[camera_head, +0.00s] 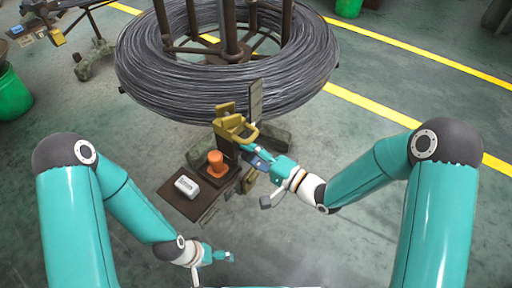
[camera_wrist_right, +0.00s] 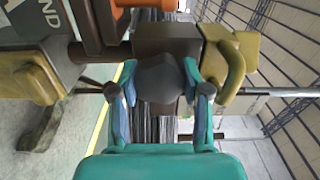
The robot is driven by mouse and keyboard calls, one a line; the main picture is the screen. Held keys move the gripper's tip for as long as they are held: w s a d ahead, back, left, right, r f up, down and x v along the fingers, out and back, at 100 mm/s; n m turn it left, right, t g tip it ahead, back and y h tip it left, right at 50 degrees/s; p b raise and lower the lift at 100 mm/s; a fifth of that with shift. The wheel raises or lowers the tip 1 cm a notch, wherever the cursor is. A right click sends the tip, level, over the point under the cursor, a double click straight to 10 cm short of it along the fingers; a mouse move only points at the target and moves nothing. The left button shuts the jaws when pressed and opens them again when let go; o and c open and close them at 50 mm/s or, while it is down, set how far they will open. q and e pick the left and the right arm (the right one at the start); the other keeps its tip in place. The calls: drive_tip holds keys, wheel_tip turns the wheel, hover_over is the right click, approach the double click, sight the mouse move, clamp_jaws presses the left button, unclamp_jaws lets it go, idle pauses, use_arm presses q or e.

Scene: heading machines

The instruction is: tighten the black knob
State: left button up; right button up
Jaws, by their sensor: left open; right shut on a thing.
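The black knob (camera_wrist_right: 160,78) sits between the two fingers of my right gripper (camera_wrist_right: 160,84) in the right wrist view. The fingers touch it from both sides, so the gripper is shut on it. In the head view my right gripper (camera_head: 258,160) is at the right side of the machine, below the yellow handle part (camera_head: 234,130), and hides the knob. My left gripper (camera_head: 222,256) is open and empty, low in the head view, below the machine and apart from it.
An orange cylinder (camera_head: 216,163) and a white box (camera_head: 187,186) stand on the machine's dark plate (camera_head: 178,203). A large wire coil (camera_head: 150,70) on a rack stands behind. Green bins are at the far left and top. The floor beside the machine is clear.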

drive_tip(key=m+p, duration=0.3)
drive_tip(key=m, duration=0.1)
drive_tip(key=shift+m, duration=0.3)
drive_tip(key=shift+a+m+p, duration=0.1)
drive_tip(key=shift+m+p, duration=0.7)
drive_tip(key=shift+m, duration=0.6)
drive_tip(key=shift+f, duration=0.1)
drive_tip(key=shift+s+f+m, duration=0.1)
drive_tip(key=shift+m, duration=0.2)
drive_tip(key=o, duration=1.1)
drive_tip(key=shift+o, duration=0.2)
drive_tip(key=v, duration=0.8)
